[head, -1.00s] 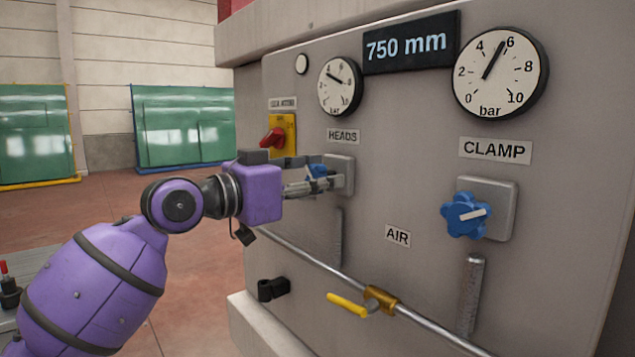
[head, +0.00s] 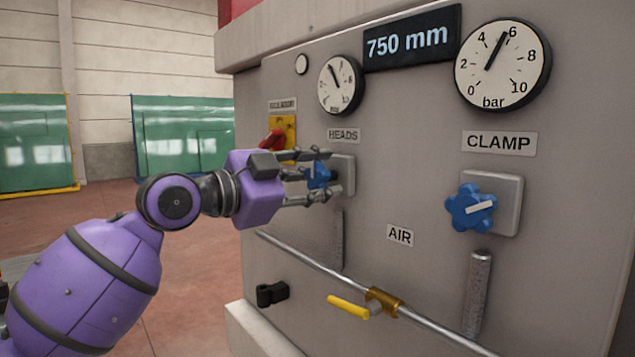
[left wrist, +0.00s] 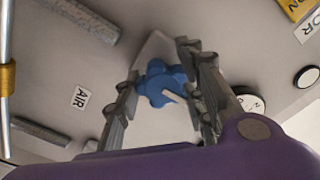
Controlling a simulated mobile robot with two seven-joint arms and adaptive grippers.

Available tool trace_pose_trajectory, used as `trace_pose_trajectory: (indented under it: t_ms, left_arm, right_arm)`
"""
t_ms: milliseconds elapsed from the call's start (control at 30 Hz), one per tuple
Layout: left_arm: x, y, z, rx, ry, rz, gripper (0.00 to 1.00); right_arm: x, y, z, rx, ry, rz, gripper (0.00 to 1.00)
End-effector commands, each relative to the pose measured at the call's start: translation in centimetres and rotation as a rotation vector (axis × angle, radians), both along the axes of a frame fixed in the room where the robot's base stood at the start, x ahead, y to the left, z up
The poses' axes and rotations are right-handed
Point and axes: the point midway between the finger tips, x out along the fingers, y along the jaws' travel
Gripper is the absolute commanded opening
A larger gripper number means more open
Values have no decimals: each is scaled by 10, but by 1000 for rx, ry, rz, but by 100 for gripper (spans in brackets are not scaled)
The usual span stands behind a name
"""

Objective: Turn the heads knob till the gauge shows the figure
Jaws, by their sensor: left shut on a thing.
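The blue heads knob (head: 319,175) sits on a grey square plate under the HEADS label (head: 343,135). My left gripper (head: 325,177) has one finger above and one below the knob, and is shut on it. In the left wrist view the blue knob (left wrist: 162,84) with its white pointer lies between the two fingers (left wrist: 165,90). The heads gauge (head: 340,85) is the small round dial above; its needle points up and slightly left, near the 4, but its small figures are blurred. My right gripper is not in view.
The clamp knob (head: 471,208) and clamp gauge (head: 502,65) are to the right; that gauge reads just under 6. A red switch on a yellow plate (head: 284,128) is close behind my left gripper. A pipe with a yellow-handled valve (head: 348,306) runs below. A display (head: 411,42) reads 750 mm.

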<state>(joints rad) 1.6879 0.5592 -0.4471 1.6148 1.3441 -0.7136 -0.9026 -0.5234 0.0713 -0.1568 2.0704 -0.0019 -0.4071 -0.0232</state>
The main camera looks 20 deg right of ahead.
Motion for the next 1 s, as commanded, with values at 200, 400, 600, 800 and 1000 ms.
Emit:
trace_pose_trajectory:
  t_ms: [200,400,600,800,1000]
  left_arm:
    - [0,-1,-5,18,-21,-3,11]
    - [-1,-1,-5,20,-24,-4,11]
    - [-1,-1,-6,20,-22,-3,41]
    - [0,-1,-4,17,-24,-2,55]
    - [0,0,-2,15,-26,-1,55]
  right_arm:
    - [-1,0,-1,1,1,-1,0]
    - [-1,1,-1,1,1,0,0]
    - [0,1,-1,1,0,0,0]
    - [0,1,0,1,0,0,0]
    - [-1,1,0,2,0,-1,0]
